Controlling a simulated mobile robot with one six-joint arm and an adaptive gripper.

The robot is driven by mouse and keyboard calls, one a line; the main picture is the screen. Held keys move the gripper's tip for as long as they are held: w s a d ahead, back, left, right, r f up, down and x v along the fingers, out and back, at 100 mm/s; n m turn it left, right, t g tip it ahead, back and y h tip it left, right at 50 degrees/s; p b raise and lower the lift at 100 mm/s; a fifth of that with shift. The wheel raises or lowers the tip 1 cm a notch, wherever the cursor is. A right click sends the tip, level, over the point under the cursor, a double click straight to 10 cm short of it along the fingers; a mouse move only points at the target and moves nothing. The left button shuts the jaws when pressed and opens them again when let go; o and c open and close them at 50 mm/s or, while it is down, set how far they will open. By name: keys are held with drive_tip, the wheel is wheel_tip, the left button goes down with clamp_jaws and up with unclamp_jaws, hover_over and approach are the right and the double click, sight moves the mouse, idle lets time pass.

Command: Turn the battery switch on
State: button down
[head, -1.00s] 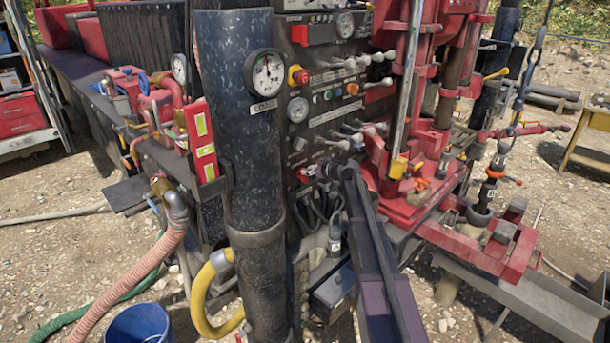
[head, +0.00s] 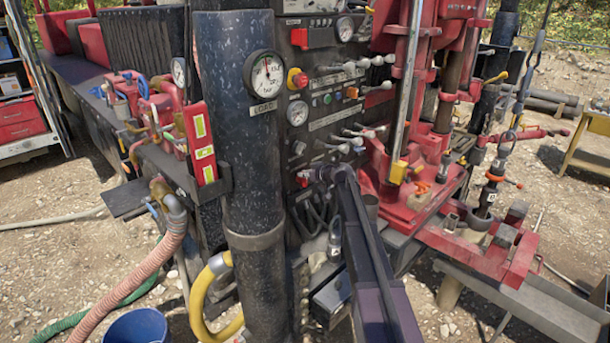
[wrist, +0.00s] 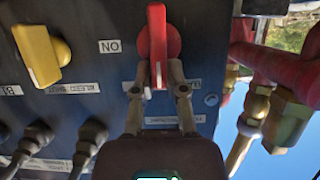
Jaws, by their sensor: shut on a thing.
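The battery switch is a red handle (wrist: 157,45) on a round red base on the dark panel, seen in the wrist view. The handle stands upright in that picture. A white label that reads ON upside down (wrist: 110,46) is to its left. My gripper (wrist: 160,88) is shut on the lower end of the handle, one finger on each side. Other labels beside and below the fingers are partly covered. In the head view my gripper (head: 312,176) is at the lower part of the control panel, where the switch is mostly hidden by it.
A yellow switch (wrist: 40,55) is left of the red one in the wrist view, with black cable plugs (wrist: 60,145) below. Brass fittings (wrist: 262,110) stand at right. In the head view a black column (head: 248,130) and control levers (head: 352,135) are close to my arm.

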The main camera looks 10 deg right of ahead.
idle(0.4)
drive_tip(key=shift+w+d+f+m+g+y+b, duration=0.25)
drive_tip(key=shift+d+f+m+g+y+b, duration=0.15)
drive_tip(key=shift+m+y+b, duration=1.45)
drive_tip(key=shift+w+d+f+m+g+y+b, duration=0.25)
drive_tip(key=shift+f+m+y+b, duration=0.3)
drive_tip(key=shift+m+b, duration=1.55)
drive_tip(key=shift+w+d+f+m+g+y+b, duration=0.35)
drive_tip(key=shift+m+y+b, duration=0.85)
drive_tip(key=shift+m, duration=1.65)
drive_tip(key=shift+s, duration=0.1)
drive_tip(key=c, duration=0.7)
unclamp_jaws()
drive_tip(key=shift+d, duration=0.1)
